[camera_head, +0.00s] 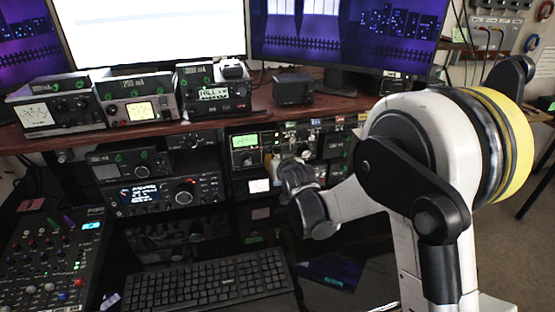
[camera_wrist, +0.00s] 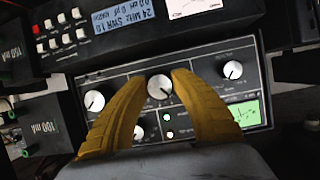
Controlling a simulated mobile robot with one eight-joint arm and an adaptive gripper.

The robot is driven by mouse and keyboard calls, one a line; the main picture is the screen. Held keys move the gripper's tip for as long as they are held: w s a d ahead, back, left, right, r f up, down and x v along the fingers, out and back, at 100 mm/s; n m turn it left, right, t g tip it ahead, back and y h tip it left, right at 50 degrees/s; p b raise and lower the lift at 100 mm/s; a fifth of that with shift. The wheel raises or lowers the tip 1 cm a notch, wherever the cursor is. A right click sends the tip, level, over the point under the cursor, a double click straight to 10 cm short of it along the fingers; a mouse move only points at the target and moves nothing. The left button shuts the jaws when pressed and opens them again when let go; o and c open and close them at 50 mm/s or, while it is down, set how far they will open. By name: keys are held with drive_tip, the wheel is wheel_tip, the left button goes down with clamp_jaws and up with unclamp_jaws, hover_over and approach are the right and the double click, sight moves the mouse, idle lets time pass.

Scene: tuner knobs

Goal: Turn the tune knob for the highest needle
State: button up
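The tuner is a black panel with a lit green meter (camera_head: 244,141), seen on the shelf in the head view. In the wrist view it appears turned over, with the green meter (camera_wrist: 247,113) at lower right. Its white-faced knobs include a middle knob (camera_wrist: 159,87), a left knob (camera_wrist: 95,101) and a right knob (camera_wrist: 233,70). My gripper (camera_wrist: 159,77) has its yellow fingers apart on either side of the middle knob, with no clear contact visible. The knob labels and the needle are too small to read. In the head view my wrist hides part of the tuner.
A transceiver (camera_head: 165,192) stands left of the tuner. Small meter boxes (camera_head: 137,98) line the shelf above. A keyboard (camera_head: 208,280) and a mixer (camera_head: 52,262) lie below on the desk. In the wrist view, a box with a blue display (camera_wrist: 122,14) is close beside the tuner.

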clamp_jaws()
drive_tip(key=shift+n+t+h, duration=0.4)
drive_tip(key=shift+n+h, duration=0.5)
drive_tip(key=shift+n, duration=0.5)
drive_tip(key=o, duration=0.8)
unclamp_jaws()
drive_tip(key=shift+o, duration=0.2)
